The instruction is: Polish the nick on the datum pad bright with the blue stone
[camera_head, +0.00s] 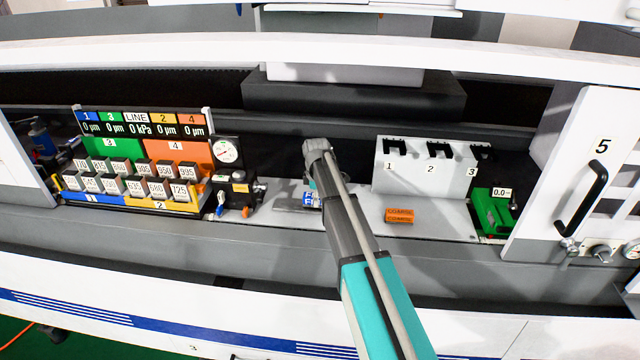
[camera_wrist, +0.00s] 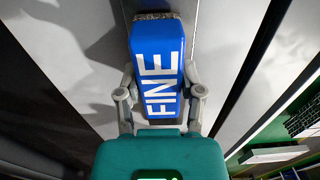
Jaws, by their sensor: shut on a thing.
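The blue stone (camera_wrist: 157,50), marked FINE, is between the two fingers of my gripper (camera_wrist: 160,92) in the wrist view. The gripper is shut on it. A grey speckled strip shows at the stone's far end, over a pale grey surface. In the head view the blue stone (camera_head: 311,199) shows just left of my arm, low over the pale bench plate; I cannot tell whether it touches. My arm hides most of the gripper there. I cannot make out the datum pad or its nick for certain in either view.
An orange stone (camera_head: 399,215) lies on the plate right of my arm. A grey rack (camera_head: 425,172) with numbered hooks stands behind it, with a green device (camera_head: 491,212) to its right. Numbered blocks (camera_head: 130,178) and a dial gauge (camera_head: 227,151) stand at left.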

